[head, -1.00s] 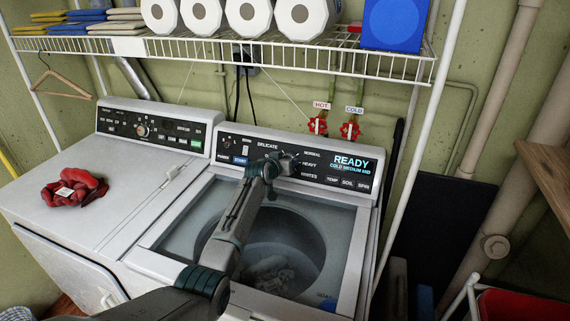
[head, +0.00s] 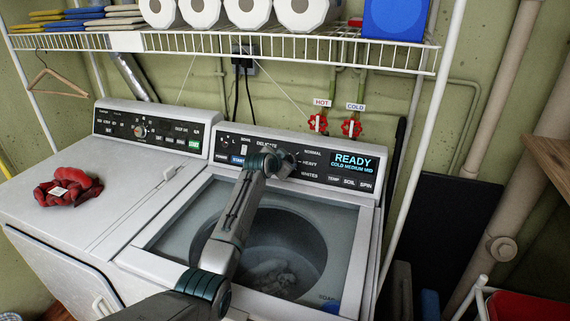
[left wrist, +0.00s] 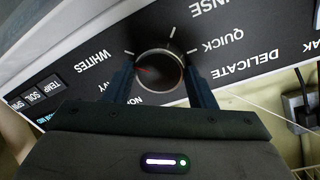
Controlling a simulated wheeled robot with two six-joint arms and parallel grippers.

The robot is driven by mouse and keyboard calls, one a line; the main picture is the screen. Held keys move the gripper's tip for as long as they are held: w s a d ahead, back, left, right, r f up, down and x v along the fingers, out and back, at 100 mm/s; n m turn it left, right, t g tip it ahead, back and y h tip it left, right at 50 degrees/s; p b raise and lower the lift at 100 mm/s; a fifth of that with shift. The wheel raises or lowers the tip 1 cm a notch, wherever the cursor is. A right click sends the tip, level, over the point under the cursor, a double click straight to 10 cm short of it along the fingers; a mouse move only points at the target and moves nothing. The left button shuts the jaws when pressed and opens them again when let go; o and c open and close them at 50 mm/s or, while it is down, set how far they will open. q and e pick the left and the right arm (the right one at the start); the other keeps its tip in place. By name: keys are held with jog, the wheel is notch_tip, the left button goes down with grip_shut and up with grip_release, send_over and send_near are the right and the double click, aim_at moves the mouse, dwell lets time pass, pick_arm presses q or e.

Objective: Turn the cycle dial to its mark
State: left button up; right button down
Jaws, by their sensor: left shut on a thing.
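The cycle dial (left wrist: 160,64), a round dark knob with a light rim and a red pointer line, shows in the left wrist view, which sees the panel upside down. My left gripper (left wrist: 160,76) is shut on it, one finger on each side. The red line points toward the WHITES and HEAVY side; the exact mark is hard to tell. A finger partly hides HEAVY and NORMAL. In the head view my left gripper reaches the washer panel (head: 327,178) and mostly hides the dial. The display (head: 353,163) reads READY, COLD MEDIUM MID. My right gripper is not in view.
The washer's open tub (head: 300,235) lies below my left arm. Red HOT (head: 317,124) and COLD (head: 352,128) valves are behind the panel. A loaded wire shelf (head: 300,62) hangs above.

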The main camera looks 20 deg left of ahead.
pick_arm(q)
jog(key=shift+m, duration=0.4)
jog(key=o, duration=1)
jog(key=shift+c, duration=0.2)
jog(key=p+v, duration=1)
jog(key=p, duration=0.1)
jog(key=shift+s+r+p, duration=0.2)
jog(key=shift+s+p, duration=0.1)
jog(key=shift+s, duration=0.05)
